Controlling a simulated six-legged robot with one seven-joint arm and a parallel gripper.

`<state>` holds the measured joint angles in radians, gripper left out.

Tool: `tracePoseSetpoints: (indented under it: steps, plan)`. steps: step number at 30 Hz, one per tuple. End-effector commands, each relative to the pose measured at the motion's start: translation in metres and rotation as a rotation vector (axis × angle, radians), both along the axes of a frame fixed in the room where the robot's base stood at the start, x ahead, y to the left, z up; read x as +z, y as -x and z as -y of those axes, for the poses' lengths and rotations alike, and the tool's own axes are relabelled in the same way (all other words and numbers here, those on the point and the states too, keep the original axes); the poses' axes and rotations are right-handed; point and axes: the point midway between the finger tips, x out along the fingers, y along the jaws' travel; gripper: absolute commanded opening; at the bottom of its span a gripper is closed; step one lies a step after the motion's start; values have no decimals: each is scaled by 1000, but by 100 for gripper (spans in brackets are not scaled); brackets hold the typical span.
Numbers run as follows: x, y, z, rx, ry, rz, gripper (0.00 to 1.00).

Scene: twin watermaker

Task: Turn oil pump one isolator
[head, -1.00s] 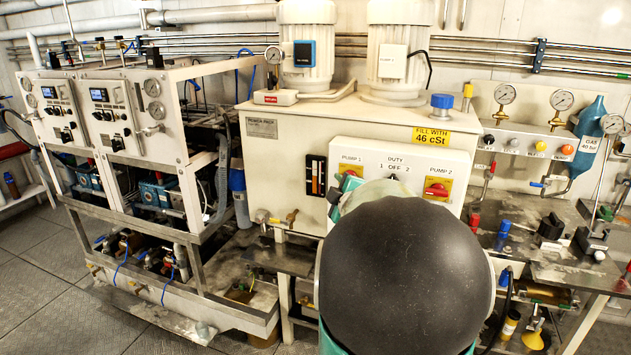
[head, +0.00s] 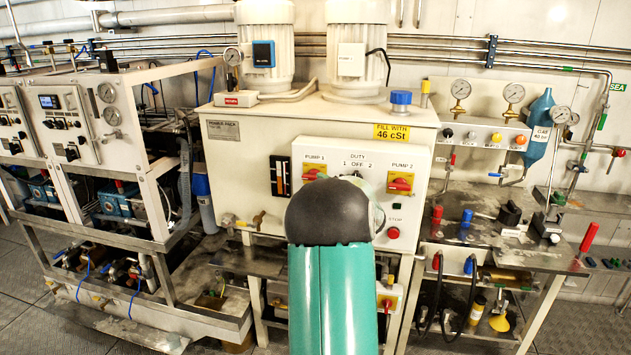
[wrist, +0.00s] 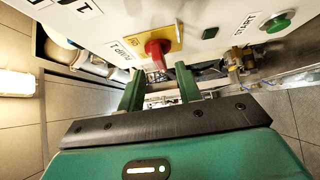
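The pump one isolator is a red rotary handle on a yellow plate (head: 312,174), at the left of the white control panel (head: 345,150) under the label PUMP 1. In the wrist view the red handle (wrist: 157,50) is close ahead, with its lower end in line with the gap between my fingertips. My gripper (wrist: 159,68) is open and empty, with one green finger to each side of that gap. I cannot tell whether either finger touches the handle. In the head view my arm hides the gripper and the panel's lower left part.
A similar red pump two isolator (head: 400,181) is at the panel's right, above a red stop button (head: 393,233). A green start button (wrist: 277,22) shows in the wrist view. A black duty selector lies between the isolators. A cluttered bench (head: 470,252) stands to the right.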

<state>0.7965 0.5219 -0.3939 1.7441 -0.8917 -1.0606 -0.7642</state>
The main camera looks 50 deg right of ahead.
Motion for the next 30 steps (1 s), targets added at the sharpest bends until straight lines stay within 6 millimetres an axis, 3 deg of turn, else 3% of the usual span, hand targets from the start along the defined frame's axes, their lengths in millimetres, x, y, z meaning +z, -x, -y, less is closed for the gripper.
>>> tracePoseSetpoints:
  steps: [7, 18, 24, 30]
  plan:
    - [0, -35, 14, 1, 0, 0, 35]
    - [0, -42, 17, -1, -1, 0, 35]
    - [0, -41, 16, -1, -1, 0, 0]
    - [0, -41, 16, -1, -3, 3, 0]
